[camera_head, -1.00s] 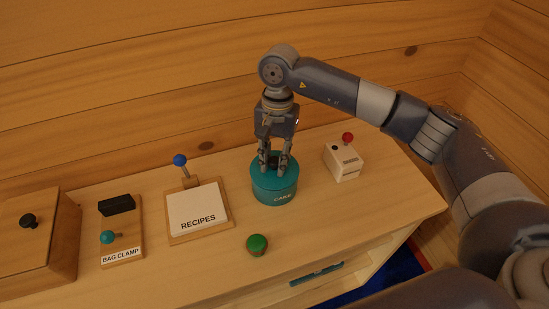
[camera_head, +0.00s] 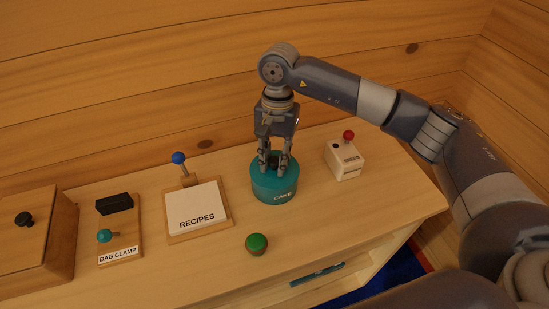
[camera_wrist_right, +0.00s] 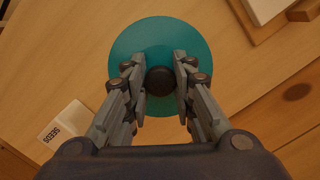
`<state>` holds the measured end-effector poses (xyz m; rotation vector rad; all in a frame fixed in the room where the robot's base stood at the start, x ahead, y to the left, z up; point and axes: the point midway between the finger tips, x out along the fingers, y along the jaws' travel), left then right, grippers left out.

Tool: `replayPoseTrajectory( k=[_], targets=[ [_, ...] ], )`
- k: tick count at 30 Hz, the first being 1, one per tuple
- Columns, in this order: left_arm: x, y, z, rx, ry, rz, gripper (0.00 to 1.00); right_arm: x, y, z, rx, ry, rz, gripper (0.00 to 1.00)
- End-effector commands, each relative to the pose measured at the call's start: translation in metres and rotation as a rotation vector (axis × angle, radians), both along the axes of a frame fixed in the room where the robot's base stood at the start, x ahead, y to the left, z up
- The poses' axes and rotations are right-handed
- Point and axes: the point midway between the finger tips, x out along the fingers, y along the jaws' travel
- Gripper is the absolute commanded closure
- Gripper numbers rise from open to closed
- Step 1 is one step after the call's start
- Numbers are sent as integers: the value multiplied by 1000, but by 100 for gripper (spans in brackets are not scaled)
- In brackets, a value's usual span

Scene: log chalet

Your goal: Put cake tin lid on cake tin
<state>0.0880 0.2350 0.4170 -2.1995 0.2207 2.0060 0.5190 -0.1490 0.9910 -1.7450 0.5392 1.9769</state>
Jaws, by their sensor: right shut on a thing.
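The teal cake tin (camera_head: 272,194), marked CAKE, stands upright on the wooden cabinet top. The round teal lid (camera_wrist_right: 160,38) has a dark knob (camera_wrist_right: 159,81) at its centre. In the head view the lid lines up with the tin's top, and I see no clear gap between them. My right gripper (camera_head: 274,164) points straight down over the lid with its fingers on either side of the knob, shut on it. In the right wrist view the lid hides the tin. My left gripper is not in view.
A white seeds box (camera_head: 345,162) with a red knob stands right of the tin. A green-topped knob (camera_head: 257,244) is in front. The recipes stand (camera_head: 198,208), bag clamp board (camera_head: 121,231) and wooden box (camera_head: 30,243) are left. The log wall is behind.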

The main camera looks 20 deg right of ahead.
Motion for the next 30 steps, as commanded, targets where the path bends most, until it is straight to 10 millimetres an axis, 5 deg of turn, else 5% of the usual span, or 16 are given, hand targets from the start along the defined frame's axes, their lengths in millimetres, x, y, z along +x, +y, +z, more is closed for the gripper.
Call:
replayPoseTrajectory(
  k=[2, 3, 6, 19, 30],
  targets=[
    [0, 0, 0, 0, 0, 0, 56, 0, 0, 0, 1, -1, 0, 100],
    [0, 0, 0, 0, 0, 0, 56, 0, 0, 0, 1, -1, 0, 69],
    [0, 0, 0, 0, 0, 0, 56, 0, 0, 0, 1, -1, 0, 53],
    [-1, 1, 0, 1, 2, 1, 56, 2, -1, 10, 1, -4, -1, 53],
    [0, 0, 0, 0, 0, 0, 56, 10, -6, 84, 1, -6, -1, 53]
  ],
)
